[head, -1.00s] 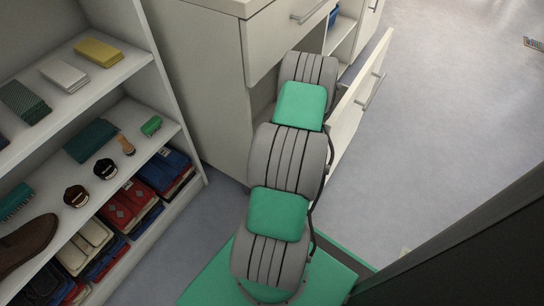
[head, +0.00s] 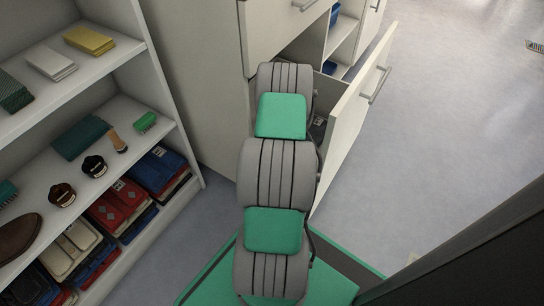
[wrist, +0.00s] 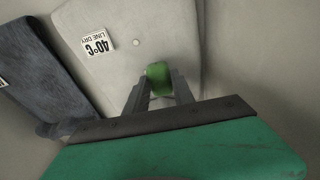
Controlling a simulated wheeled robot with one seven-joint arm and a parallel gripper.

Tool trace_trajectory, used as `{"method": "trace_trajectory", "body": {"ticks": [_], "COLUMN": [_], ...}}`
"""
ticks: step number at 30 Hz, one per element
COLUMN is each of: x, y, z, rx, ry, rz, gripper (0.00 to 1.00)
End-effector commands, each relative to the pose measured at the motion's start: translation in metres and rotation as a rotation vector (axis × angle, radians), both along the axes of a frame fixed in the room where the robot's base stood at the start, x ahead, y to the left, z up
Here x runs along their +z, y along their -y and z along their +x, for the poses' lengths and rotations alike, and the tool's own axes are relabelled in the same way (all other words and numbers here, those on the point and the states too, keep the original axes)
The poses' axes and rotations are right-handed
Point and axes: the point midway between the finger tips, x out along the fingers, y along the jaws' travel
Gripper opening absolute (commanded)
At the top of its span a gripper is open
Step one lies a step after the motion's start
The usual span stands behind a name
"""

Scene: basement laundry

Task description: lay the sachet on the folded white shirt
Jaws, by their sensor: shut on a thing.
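A small green sachet (wrist: 158,77) is held between the fingertips of my gripper (wrist: 160,88), seen in the wrist view. The jaws are shut on it. Below and behind it is the folded white shirt (wrist: 175,25), a pale cloth with a button and a "40°C LINE DRY" label (wrist: 97,42). The sachet overlaps the shirt's near part in the picture; I cannot tell whether it touches the cloth. In the head view my arm reaches into an open drawer (head: 352,115), and my gripper, the sachet and the shirt are hidden.
A folded dark garment (wrist: 45,72) lies left of the shirt in the wrist view. The drawer stands out from a white cabinet (head: 200,75).

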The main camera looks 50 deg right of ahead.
Motion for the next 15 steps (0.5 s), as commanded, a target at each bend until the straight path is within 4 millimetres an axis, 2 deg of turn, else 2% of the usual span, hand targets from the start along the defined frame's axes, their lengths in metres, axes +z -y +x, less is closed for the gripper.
{"method": "trace_trajectory", "body": {"ticks": [4,5,12,15], "x": [-0.0042,-0.0037,-0.0034,-0.0034], "y": [-0.0005,-0.0004,-0.0003,-0.0003], "z": [-0.0004,-0.0003,-0.0003,-0.0003], "rx": [0.000,0.000,0.000,0.000], "ry": [-0.001,-0.001,-0.001,-0.001], "rz": [0.002,0.001,0.001,0.001], "gripper": [0.00,0.32,0.51,0.51]}}
